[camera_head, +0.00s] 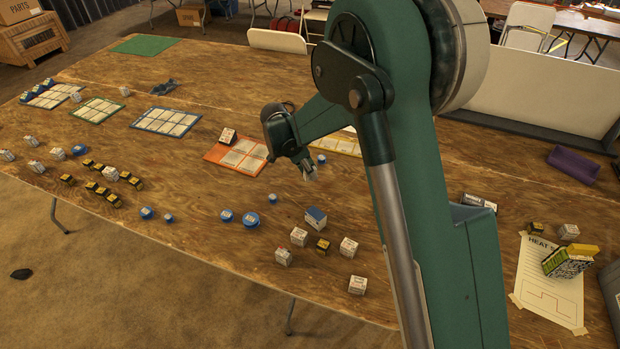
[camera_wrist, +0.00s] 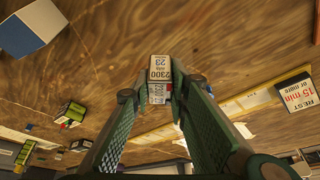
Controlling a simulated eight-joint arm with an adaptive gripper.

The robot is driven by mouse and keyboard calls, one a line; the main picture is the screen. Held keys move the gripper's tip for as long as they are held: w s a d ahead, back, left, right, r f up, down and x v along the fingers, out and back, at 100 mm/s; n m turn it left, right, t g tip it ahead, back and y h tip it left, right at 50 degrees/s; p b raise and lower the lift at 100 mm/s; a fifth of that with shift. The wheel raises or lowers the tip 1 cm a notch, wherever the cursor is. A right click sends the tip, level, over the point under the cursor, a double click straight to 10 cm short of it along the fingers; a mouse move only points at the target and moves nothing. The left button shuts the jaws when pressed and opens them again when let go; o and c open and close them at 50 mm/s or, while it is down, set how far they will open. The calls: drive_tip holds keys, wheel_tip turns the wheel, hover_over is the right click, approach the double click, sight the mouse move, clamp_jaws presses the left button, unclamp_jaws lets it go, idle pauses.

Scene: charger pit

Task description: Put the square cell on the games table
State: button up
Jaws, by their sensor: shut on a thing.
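My gripper (camera_head: 309,172) is above the wooden table (camera_head: 215,75), near the orange mat. In the wrist view my gripper (camera_wrist: 161,92) is shut on a small boxy white cell (camera_wrist: 159,72) with printed numbers, held between the fingertips. In the head view the held cell is small and mostly hidden by the fingers. Several similar white square cells (camera_head: 299,237) stand on the table's front part. No visible label tells which surface is the games table.
An orange mat (camera_head: 216,153) holds a white sign block (camera_head: 227,135). A yellow mat (camera_head: 347,146) lies partly behind my arm. Blue round cells (camera_head: 251,219), a blue-and-white box (camera_head: 315,217) and yellow-black cells (camera_head: 322,246) stand in front. A purple tray (camera_head: 573,165) lies at right.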

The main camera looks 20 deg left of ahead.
drive_tip(key=shift+f+b, duration=0.35)
drive_tip(key=shift+f, duration=1.35)
drive_tip(key=shift+f, duration=0.1)
drive_tip(key=o, duration=0.9)
drive_tip(key=shift+o, duration=0.2)
drive_tip(key=p+v, duration=0.2)
drive_tip(key=v, duration=1)
